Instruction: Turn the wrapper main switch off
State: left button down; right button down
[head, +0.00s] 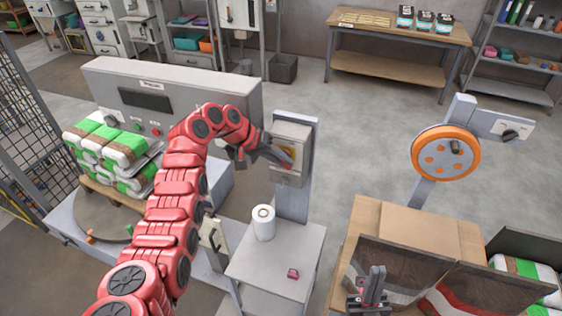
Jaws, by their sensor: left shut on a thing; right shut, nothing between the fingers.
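The wrapper main switch (291,137) is a grey box with a yellow plate, mounted on a grey post right of the wrapper's control panel (200,95). My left gripper (281,158) reaches it from the left and is shut at the yellow plate, on what appears to be the switch handle. The fingers cover most of the handle, so I cannot tell its angle. My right gripper (376,272) is shut and empty, low in front of the brown cardboard box and dark flaps at the right.
A white roll (263,223) and a small dark red object (293,274) sit on the grey cabinet below the switch. Stacked green and white bags (110,150) stand on the turntable at left. An orange wheel (445,153) and a knob panel (513,131) stand at right.

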pick_arm(q)
jog(key=c, duration=0.7)
grip_release()
jog(key=shift+a+r, duration=0.25)
jog(key=shift+a, duration=0.05)
jog(key=shift+b+v, duration=2.85)
jog(key=shift+v, duration=5.45)
